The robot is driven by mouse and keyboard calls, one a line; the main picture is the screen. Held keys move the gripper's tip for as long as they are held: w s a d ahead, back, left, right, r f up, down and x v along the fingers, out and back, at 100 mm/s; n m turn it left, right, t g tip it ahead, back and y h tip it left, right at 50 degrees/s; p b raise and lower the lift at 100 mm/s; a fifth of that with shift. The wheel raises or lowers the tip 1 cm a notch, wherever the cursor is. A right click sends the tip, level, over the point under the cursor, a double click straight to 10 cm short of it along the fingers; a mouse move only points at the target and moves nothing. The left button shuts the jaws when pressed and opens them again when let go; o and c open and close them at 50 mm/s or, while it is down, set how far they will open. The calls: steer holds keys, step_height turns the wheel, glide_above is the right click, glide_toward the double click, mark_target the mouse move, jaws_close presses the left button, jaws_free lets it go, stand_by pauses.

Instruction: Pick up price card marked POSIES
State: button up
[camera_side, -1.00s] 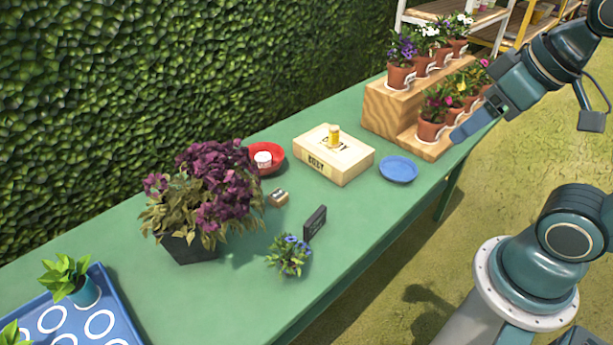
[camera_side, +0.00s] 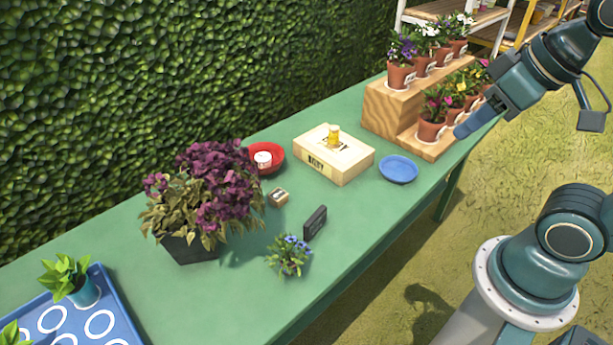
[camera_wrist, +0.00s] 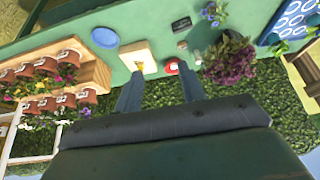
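A small dark price card (camera_side: 315,223) stands on the green table behind a small blue-flowered plant. Faint marks show on its face, but I cannot read the lettering. It also shows in the wrist view (camera_wrist: 181,24), near the top. My gripper (camera_side: 463,131) is at the right in the side view, by the front of the wooden stepped stand and far from the card. In the wrist view my gripper's two fingers (camera_wrist: 161,70) are spread apart with nothing between them.
The blue-flowered plant (camera_side: 289,255) is close to the card. The stepped stand (camera_side: 385,110) bears several pots.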

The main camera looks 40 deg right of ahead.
steer(key=m+g+y, duration=0.5)
steer(key=m+g, duration=0.1)
steer(key=m, duration=1)
glide_above(316, 214)
steer(key=d, duration=0.4)
step_height(316, 214, down, 24)
steer(key=shift+w, duration=0.45)
steer(key=shift+f, duration=0.15)
steer(key=shift+h, duration=0.3)
steer(key=shift+s+x, duration=0.2)
steer(key=shift+x, duration=4)
